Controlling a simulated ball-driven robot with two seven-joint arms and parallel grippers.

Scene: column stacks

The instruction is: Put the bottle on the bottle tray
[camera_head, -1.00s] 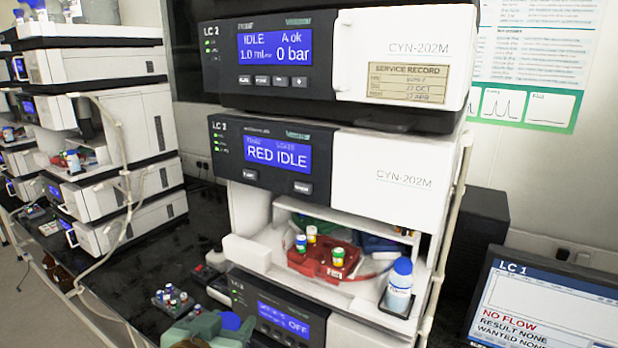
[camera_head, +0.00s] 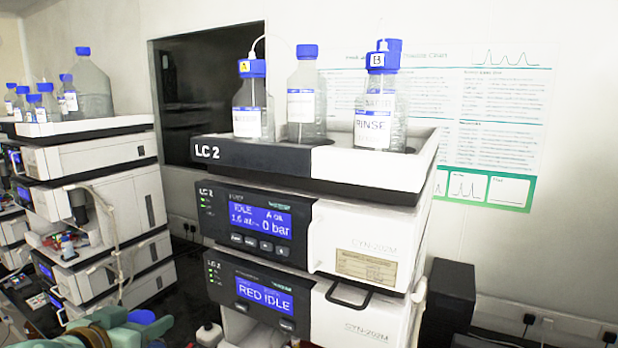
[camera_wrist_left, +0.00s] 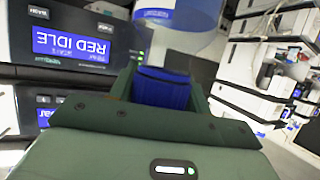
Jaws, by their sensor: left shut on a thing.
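My left gripper (camera_head: 132,326) is low at the left in the head view, in front of and left of the LC 2 stack. In the left wrist view its green jaws are shut on the blue ribbed cap of a bottle (camera_wrist_left: 190,40). The bottle's clear body and blue-and-white label show beyond the cap; its far end is cut off. In the head view only the blue cap shows. The bottle tray (camera_head: 263,154) tops the LC 2 stack, above and right of my gripper. My right gripper is not in view.
On the tray stand a bottle marked A (camera_head: 252,112), a middle bottle (camera_head: 303,100) and one marked B labelled RINSE (camera_head: 373,125). Another stack (camera_head: 85,150) with bottles on top stands at left. A handle (camera_head: 348,298) juts from the LC 2 front.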

